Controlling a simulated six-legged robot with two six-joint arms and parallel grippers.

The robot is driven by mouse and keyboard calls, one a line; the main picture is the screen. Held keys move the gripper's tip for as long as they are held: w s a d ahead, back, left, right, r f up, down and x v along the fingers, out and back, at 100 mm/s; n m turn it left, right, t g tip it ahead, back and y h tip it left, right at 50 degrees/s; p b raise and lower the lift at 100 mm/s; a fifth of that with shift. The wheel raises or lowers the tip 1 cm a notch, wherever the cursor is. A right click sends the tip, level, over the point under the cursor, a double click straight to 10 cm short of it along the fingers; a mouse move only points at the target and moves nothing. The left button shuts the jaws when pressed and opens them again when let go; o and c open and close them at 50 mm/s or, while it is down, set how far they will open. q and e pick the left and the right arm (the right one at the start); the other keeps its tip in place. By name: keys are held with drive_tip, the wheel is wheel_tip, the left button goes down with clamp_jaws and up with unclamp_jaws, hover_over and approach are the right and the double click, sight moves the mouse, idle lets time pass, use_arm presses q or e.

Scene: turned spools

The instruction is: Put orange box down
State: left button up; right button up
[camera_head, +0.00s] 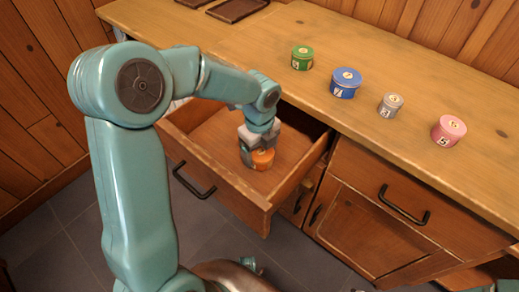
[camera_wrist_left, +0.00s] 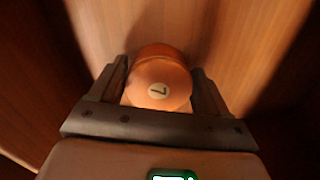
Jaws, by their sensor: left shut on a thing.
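The orange box (camera_head: 263,159) is a small round spool-like tin with a number on its pale top. My left gripper (camera_head: 250,154) reaches down into the open drawer (camera_head: 226,193) and is shut on it. In the left wrist view the orange box (camera_wrist_left: 159,82) sits between the two fingers of the left gripper (camera_wrist_left: 160,92), its numbered top facing the camera. The box is low in the drawer; I cannot tell whether it touches the drawer floor. My right gripper is not clearly in view.
On the wooden counter (camera_head: 330,120) stand a green tin (camera_head: 302,58), a blue tin (camera_head: 346,83), a grey tin (camera_head: 390,105) and a pink tin (camera_head: 448,131). Dark trays (camera_head: 236,9) lie at the back. The drawer's walls surround the gripper; its floor looks otherwise empty.

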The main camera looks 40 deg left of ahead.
sight(259, 149)
use_arm(q)
drive_tip(key=shift+f, duration=0.2)
drive_tip(key=o, duration=1)
wheel_tip(259, 149, up, 12)
drive_tip(key=p, duration=0.3)
drive_tip(key=shift+r+p, duration=0.25)
drive_tip(key=shift+p, duration=0.05)
